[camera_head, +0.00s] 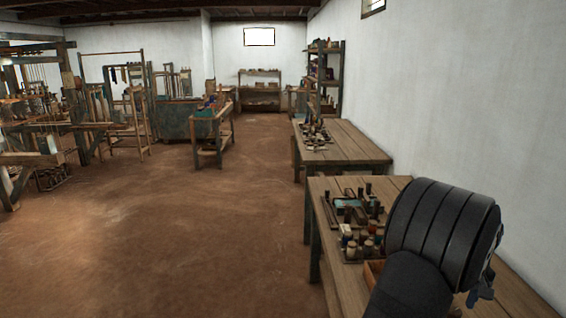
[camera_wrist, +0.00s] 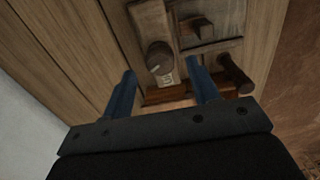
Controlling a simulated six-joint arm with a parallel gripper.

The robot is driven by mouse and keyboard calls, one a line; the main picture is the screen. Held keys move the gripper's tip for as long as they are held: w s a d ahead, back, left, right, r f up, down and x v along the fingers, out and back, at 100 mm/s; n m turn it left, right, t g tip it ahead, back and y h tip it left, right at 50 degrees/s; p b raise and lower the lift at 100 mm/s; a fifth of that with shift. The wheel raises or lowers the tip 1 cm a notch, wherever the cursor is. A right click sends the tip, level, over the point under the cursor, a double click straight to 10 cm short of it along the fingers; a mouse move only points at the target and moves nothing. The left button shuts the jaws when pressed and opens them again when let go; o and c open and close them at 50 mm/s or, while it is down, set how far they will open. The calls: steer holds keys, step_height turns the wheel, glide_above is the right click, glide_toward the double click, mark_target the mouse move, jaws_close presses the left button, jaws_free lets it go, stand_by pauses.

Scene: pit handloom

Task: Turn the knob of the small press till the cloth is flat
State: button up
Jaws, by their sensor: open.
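In the wrist view a round dark knob (camera_wrist: 158,55) with a pale mark on its face sits on a wooden piece (camera_wrist: 149,18), which looks like the small press. A small grey plate with markings shows just below the knob. My gripper (camera_wrist: 162,70) is open, its two blue fingers apart. In the picture the knob lies between and a little beyond the fingertips; I see no contact. I cannot make out the cloth. In the head view my wrist covers part of the near bench, and the knob cannot be made out there.
A wooden tray (camera_wrist: 211,44) with a block and a dark cylinder (camera_wrist: 237,74) lie to the right of the knob. The near bench (camera_head: 330,187) carries spools and tools. A second bench (camera_head: 352,150) stands behind it. Open floor (camera_head: 190,230) lies left.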

step_height(320, 180, up, 15)
steer(key=m, duration=0.6)
step_height(320, 180, down, 17)
steer(key=shift+s+f, duration=0.1)
steer(key=c, duration=1)
